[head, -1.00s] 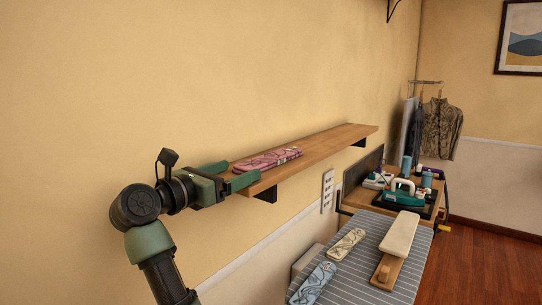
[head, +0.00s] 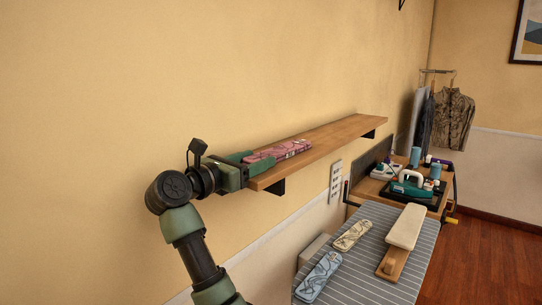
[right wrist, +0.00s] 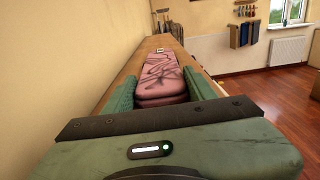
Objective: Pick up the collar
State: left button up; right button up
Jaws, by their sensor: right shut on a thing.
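A pink collar (head: 285,150) with a dark pattern lies at the near end of the wooden wall shelf (head: 345,130). It looks stacked or folded in layers in the right wrist view (right wrist: 162,75). My right gripper (head: 258,162) is at the shelf's near end, with its green fingers on either side of the collar's near end. It is shut on the collar, which still appears to lie along the shelf. My left gripper is not in view.
Below, a striped ironing board (head: 353,280) carries a blue patterned piece (head: 318,277), a cream patterned piece (head: 352,235) and a small sleeve board (head: 406,226). A green iron (head: 411,184) stands behind. The shelf beyond the collar is bare.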

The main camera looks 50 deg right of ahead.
jog(key=shift+r, duration=0.15)
notch_tip(320, 180, up, 9)
jog(key=shift+a+f+b, duration=0.1)
jog(key=shift+f+b, duration=0.05)
jog(key=shift+b, duration=1)
jog(key=shift+r, duration=0.5)
